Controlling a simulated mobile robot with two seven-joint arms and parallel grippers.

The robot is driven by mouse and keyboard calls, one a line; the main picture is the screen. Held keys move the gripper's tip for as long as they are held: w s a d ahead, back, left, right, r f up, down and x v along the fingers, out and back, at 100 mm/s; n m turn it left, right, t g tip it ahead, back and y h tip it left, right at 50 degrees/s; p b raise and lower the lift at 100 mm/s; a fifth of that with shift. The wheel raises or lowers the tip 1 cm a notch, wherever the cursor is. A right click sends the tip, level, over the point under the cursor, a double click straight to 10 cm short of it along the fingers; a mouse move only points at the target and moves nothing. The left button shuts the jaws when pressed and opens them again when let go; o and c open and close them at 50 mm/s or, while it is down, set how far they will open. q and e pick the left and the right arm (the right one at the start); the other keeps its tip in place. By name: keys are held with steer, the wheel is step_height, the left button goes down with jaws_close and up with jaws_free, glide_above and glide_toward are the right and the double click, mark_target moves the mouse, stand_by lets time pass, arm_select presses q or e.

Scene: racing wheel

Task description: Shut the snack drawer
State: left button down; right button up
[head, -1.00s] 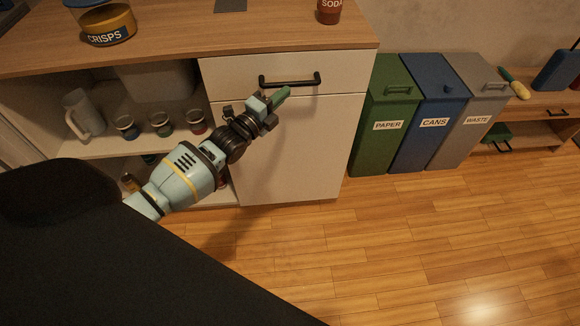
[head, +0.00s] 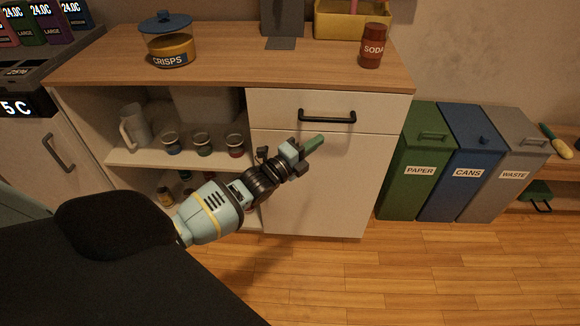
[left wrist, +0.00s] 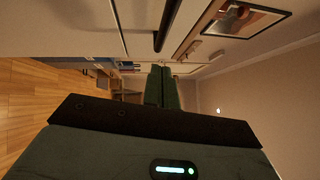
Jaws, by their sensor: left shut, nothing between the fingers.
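The drawer (head: 285,110) is the pale front under the countertop, with a black bar handle (head: 327,118). It looks flush or nearly flush with the door below; a small gap is hard to judge. My left gripper (head: 314,142) is shut and empty, its green fingertips just below the handle, near the drawer's lower edge. I cannot tell whether it touches the front. In the left wrist view, the shut fingers (left wrist: 165,86) point along the pale front, with the dark handle (left wrist: 164,25) above them. My right gripper is not in view.
On the countertop (head: 230,65) stand a crisps jar (head: 170,45), a soda can (head: 373,48) and a yellow box (head: 350,25). Green, blue and grey bins (head: 420,165) stand at right. The wooden floor in front is clear.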

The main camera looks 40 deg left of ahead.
arm_select(q)
steer(key=v, duration=0.8)
steer(key=shift+s+a+f, duration=0.2)
steer(key=shift+s+a, duration=0.05)
steer(key=shift+a, duration=0.05)
